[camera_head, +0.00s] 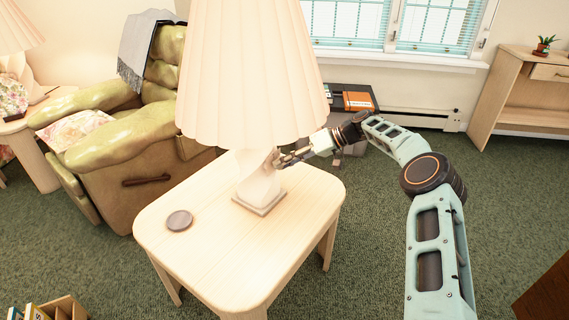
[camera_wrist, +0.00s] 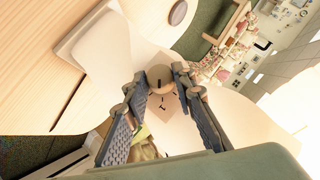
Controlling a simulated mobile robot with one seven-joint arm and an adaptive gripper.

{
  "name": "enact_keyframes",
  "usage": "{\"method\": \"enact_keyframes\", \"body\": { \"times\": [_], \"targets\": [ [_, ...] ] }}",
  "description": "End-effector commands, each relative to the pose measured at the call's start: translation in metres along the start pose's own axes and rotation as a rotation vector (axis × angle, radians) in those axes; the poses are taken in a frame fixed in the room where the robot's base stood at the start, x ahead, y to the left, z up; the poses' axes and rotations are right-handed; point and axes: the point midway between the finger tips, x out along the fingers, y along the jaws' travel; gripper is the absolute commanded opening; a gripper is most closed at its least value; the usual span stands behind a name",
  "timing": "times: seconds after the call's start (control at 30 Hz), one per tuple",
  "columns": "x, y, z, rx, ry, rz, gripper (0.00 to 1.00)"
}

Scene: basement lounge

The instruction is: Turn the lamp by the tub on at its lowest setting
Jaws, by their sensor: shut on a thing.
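A table lamp with a pleated cream shade (camera_head: 250,75) and pale faceted base (camera_head: 258,183) stands upright on a light wooden side table (camera_head: 215,260). My gripper (camera_head: 278,160) reaches from the right to the lamp body just under the shade. In the wrist view, a small round beige knob (camera_wrist: 160,76) sits on the lamp body between my fingertips (camera_wrist: 160,84), and they are shut on it. The knob has a dark pointer line, with small dark marks on the lamp body beside it. I cannot tell whether the lamp is lit. No tub is recognisable.
A round brown coaster (camera_head: 179,220) lies on the table's left side. A green armchair (camera_head: 135,150) stands behind left, with another lamp (camera_head: 15,45) beyond it. A dark low table (camera_head: 345,91) with books stands behind. A wooden box of books (camera_head: 65,309) is front left. Carpet on the right is open.

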Motion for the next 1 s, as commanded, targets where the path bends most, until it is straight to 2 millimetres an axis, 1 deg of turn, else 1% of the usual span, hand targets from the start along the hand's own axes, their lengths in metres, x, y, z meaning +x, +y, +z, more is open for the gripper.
{"method": "enact_keyframes", "body": {
  "times": [0.5, 0.53, 0.63, 0.67, 0.9, 1.0],
  "targets": [
    [0.0005, -0.0013, -0.0002, 0.009, -0.001, -0.013, 0.0],
    [0.0005, -0.0012, -0.0002, 0.009, 0.0, -0.013, 0.27],
    [0.0005, -0.001, -0.0002, 0.009, 0.0, -0.012, 0.38],
    [0.0004, -0.0009, -0.0002, 0.009, 0.0, -0.012, 0.41],
    [0.0, -0.0003, -0.0001, 0.009, 0.0, -0.011, 0.41],
    [-0.0036, 0.0002, -0.0003, 0.01, 0.001, -0.009, 0.41]
  ]
}}
